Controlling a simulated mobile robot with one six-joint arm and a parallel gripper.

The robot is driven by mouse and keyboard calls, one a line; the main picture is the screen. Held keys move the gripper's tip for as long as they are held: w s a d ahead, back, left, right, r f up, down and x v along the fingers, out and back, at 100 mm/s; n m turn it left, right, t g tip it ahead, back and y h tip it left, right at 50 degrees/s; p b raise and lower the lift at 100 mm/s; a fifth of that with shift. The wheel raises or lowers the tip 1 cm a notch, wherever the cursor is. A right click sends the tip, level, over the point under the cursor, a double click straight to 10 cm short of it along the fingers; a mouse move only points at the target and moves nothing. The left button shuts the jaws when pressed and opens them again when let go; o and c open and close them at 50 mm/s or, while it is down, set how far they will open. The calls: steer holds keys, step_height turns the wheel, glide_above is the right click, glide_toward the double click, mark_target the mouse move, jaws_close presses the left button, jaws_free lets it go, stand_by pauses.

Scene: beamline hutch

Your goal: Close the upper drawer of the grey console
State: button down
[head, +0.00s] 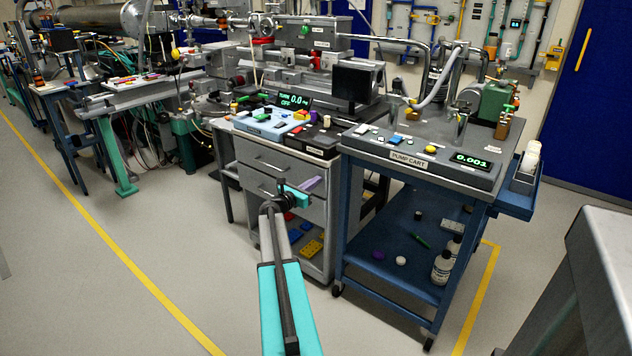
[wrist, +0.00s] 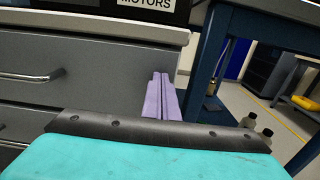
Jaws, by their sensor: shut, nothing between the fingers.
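The grey console (head: 336,196) stands in the middle of the head view, with drawers in its front. Its upper drawer (head: 272,158) has a light grey front and a bar handle. I see no clear gap around this front, and it looks flush or nearly so. In the wrist view the upper drawer (wrist: 95,62) fills the left, its handle at the far left. My gripper (head: 313,184) has purple fingers, shut and empty, at the right end of the drawer fronts. In the wrist view the gripper (wrist: 160,95) overlaps the upper front's right end; I cannot tell whether it touches.
A second drawer (head: 255,187) lies below, above an open shelf with coloured parts. The blue pump cart (head: 412,180) stands close on the right, with bottles (head: 443,266) on its lower shelf. Open floor (head: 160,240) lies to the left. A grey cabinet (head: 600,250) is at the right edge.

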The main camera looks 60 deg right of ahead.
steer(key=shift+d+r, duration=0.45)
steer(key=shift+d, duration=0.15)
steer(key=w+a, duration=0.2)
steer(key=a, duration=1.3)
steer(key=shift+w+f, duration=0.2)
steer(key=shift+f, duration=0.25)
